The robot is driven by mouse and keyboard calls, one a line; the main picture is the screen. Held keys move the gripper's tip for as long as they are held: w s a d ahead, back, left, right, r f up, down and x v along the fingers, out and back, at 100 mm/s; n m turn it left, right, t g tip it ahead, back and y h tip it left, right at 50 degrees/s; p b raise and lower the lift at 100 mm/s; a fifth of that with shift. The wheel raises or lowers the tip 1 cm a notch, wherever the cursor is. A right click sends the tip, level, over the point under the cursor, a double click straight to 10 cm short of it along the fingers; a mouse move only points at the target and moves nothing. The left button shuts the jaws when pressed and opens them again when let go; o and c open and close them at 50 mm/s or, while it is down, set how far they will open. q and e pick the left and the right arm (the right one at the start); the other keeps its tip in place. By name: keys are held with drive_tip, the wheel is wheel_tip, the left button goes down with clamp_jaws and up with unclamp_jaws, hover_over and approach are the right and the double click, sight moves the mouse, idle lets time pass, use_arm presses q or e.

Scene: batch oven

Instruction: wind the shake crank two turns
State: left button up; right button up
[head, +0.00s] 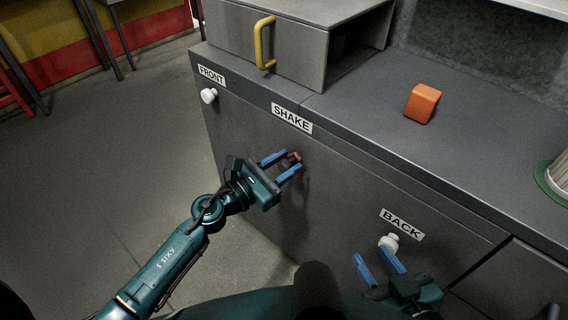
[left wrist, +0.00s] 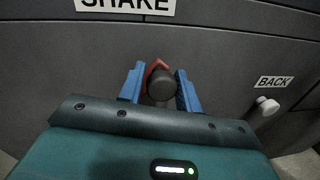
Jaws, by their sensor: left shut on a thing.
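The shake crank shows as a red piece with a dark round knob (left wrist: 161,86) on the grey cabinet front, below the SHAKE label (head: 292,118). In the head view its red part (head: 294,156) shows at the fingertips. My left gripper (head: 286,165) has its blue fingers on either side of the crank knob, shut on it; in the left wrist view the fingers (left wrist: 160,88) flank the knob. The crank's arm is mostly hidden. My right gripper (head: 379,266) is low at the right, its blue fingers apart and empty, near the white BACK knob (head: 388,243).
A white FRONT knob (head: 208,95) is at the cabinet's left end. On the counter (head: 350,105) are a grey oven box with a yellow handle (head: 262,42), an orange block (head: 422,103) and a ribbed container (head: 561,176) at the right edge. Open floor lies left.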

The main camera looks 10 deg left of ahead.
use_arm(q)
drive_tip(key=shift+s, duration=0.1)
clamp_jaws()
drive_tip(key=shift+d+f, duration=0.1)
drive_tip(key=shift+f, duration=0.05)
